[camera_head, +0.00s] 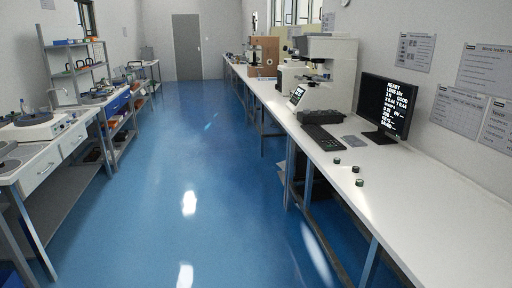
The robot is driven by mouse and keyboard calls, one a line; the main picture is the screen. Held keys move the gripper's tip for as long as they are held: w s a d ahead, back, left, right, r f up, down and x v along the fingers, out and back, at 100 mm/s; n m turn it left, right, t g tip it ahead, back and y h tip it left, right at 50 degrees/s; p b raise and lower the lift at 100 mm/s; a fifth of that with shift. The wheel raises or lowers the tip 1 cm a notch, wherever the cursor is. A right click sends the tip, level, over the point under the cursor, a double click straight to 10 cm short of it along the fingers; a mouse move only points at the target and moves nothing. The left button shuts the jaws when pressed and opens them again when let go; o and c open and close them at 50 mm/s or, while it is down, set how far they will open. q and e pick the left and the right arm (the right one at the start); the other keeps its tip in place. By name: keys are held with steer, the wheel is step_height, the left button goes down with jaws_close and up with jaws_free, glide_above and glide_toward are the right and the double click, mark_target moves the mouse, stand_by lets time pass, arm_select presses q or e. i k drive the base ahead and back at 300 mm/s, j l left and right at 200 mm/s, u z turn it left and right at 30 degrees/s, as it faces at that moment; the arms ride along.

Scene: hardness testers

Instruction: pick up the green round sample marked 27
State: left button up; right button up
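Three small dark round samples stand on the white bench (415,205) at the right. One sample (337,161) is farthest left, one sample (355,169) is just right of it, and one sample (359,182) is nearest to me. They look dark greenish with lighter tops. Any number on them is too small to read, so I cannot tell which is marked 27. Neither of my grippers shows in the head view.
A monitor (386,104), a keyboard (322,137), a grey pad (355,141) and a hardness tester (322,72) stand on the bench beyond the samples. The near bench top is bare. The blue floor aisle (190,150) is clear.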

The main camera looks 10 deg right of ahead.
mark_target(359, 182)
steer(key=i+z, duration=0.15)
steer(key=i, duration=0.55)
steer(key=i+j+z, duration=0.15)
steer(key=i, duration=0.55)
steer(key=i+z, duration=0.85)
steer(key=i+j+z, duration=0.6)
steer(key=z, duration=0.25)
steer(key=i+j, duration=0.05)
steer(key=i, duration=0.05)
